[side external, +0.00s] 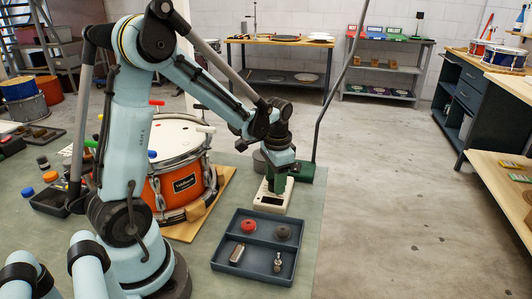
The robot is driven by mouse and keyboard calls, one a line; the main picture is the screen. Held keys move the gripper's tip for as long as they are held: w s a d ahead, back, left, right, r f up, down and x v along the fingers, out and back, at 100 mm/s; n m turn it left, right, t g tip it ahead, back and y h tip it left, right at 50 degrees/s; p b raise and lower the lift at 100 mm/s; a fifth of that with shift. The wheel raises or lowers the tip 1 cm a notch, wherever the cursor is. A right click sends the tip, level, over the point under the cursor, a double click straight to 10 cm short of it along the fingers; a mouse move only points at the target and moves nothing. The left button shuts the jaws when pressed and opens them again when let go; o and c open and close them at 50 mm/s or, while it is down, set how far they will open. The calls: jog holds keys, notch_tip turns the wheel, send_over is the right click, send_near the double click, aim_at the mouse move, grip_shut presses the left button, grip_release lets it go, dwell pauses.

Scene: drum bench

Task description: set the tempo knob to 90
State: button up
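A small cream box with a dark panel (271,201), which looks like the tempo device, lies on the green bench top right of the drum. My gripper (277,188) points down at the far half of this box, over its upper face or touching it. The tempo knob is hidden by the gripper or too small to make out, and no scale or reading is legible. I cannot tell whether the fingers are open, or shut on the knob.
An orange snare drum (184,184) on a wooden board stands left of the box. A dark divided tray (228,261) with small parts lies in front. A thin stand (322,110) rises close behind my gripper. Bare bench top (305,215) shows to the right.

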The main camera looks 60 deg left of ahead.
jog(key=c, duration=0.7)
jog(key=shift+n, duration=2.7)
jog(key=o, duration=0.8)
jog(key=shift+c, duration=0.2)
notch_tip(320, 180, up, 12)
jog(key=shift+w+d, duration=0.15)
jog(key=shift+d, duration=0.15)
